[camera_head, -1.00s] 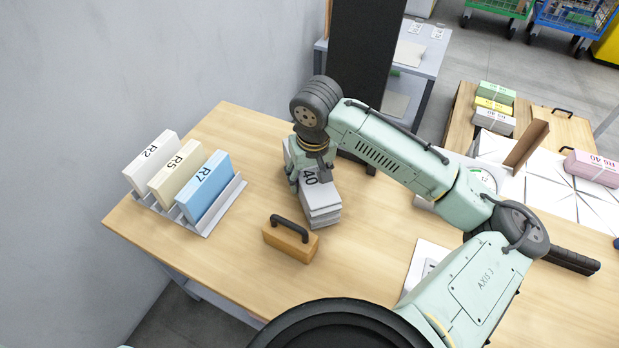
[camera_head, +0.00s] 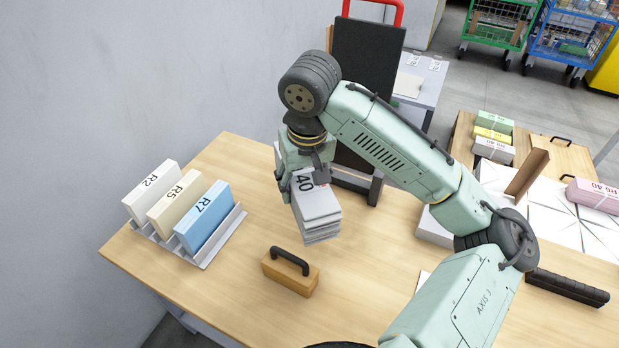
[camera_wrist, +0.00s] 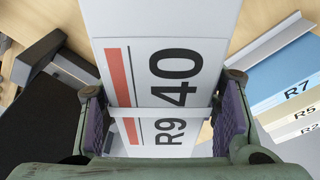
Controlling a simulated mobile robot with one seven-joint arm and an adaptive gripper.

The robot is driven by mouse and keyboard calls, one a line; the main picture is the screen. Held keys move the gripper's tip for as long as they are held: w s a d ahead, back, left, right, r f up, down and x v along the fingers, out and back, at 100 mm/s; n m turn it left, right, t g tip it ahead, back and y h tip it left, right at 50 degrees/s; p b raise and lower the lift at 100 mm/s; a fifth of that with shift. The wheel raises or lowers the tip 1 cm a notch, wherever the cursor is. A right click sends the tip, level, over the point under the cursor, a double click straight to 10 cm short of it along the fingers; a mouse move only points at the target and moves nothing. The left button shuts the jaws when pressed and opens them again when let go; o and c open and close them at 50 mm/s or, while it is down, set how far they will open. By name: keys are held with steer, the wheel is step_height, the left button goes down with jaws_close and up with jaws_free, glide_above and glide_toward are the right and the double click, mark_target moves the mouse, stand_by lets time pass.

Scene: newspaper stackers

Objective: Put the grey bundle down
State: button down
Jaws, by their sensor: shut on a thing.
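The grey bundle (camera_head: 318,212) is a stack of light grey papers with a printed "40" on its top sheet. In the wrist view the bundle (camera_wrist: 170,75) shows a label reading "R9 40", a red bar and a pale strap across it. My gripper (camera_head: 305,172) is shut on the bundle's sides, with a purple pad on each side of it in the wrist view (camera_wrist: 165,125). The bundle appears held above the wooden table (camera_head: 235,290), behind a wooden block with a black handle (camera_head: 291,272). Its underside is hidden.
A grey rack (camera_head: 215,250) at the left holds upright white R2, cream R5 and blue R7 blocks (camera_head: 205,215). A black panel on a stand (camera_head: 362,90) rises just behind my gripper. Coloured bundles (camera_head: 494,135) lie on another table at right. The front left tabletop is clear.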

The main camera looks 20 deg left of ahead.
steer(key=s+a, duration=0.3)
steer(key=s, duration=1.2)
steer(key=shift+b, duration=0.3)
steer(key=shift+d, duration=0.1)
